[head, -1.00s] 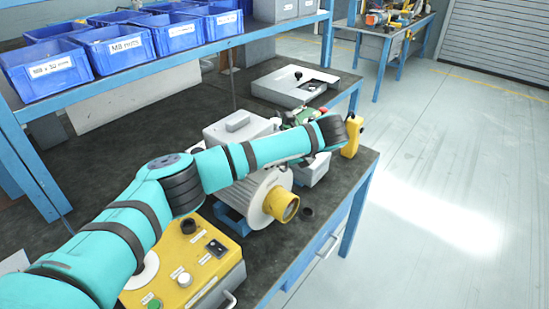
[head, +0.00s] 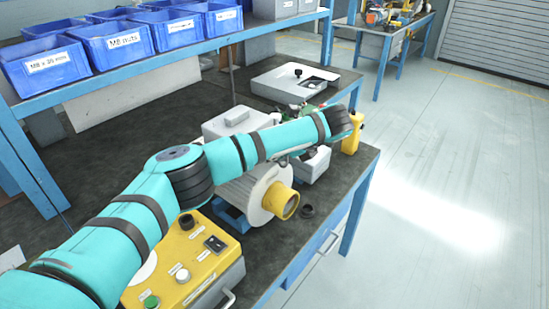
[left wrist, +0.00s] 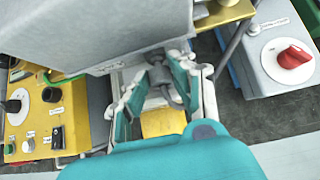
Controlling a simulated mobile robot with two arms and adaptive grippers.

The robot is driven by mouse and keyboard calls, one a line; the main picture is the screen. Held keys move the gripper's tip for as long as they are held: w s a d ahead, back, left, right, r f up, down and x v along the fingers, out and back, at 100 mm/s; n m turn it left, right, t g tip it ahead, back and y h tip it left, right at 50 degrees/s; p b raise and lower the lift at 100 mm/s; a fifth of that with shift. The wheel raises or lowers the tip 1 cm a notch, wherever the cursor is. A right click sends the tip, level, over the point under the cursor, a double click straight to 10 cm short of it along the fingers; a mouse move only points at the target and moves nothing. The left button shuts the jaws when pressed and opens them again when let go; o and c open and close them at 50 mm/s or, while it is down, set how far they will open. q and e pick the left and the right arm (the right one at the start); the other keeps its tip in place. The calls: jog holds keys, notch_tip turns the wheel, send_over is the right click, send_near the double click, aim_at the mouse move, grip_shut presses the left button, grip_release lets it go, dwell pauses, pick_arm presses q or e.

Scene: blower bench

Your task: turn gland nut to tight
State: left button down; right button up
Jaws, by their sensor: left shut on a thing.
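The gland nut (left wrist: 163,84) shows in the left wrist view as a small grey round part below the edge of a grey housing (left wrist: 120,28). My left gripper (left wrist: 162,92) has its fingers on both sides of this part and is shut on it. The fingers partly cover the nut, and its tightness cannot be read. In the head view my left arm crosses over the grey ribbed motor (head: 246,192) with its yellow end (head: 285,204). The wrist hides the nut and most of the gripper there. My right gripper is in neither view.
A yellow control panel (head: 180,262) stands in front left. A grey box with a red knob (left wrist: 293,57) is close right of the gripper. A yellow handheld unit (head: 353,137) stands near the bench's right edge. Blue bins (head: 115,46) fill the shelf above.

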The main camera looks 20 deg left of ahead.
pick_arm(q)
jog(key=c, duration=1.1)
grip_release()
jog(key=v, duration=1.2)
jog(key=shift+d, duration=0.1)
jog(key=shift+w, duration=0.1)
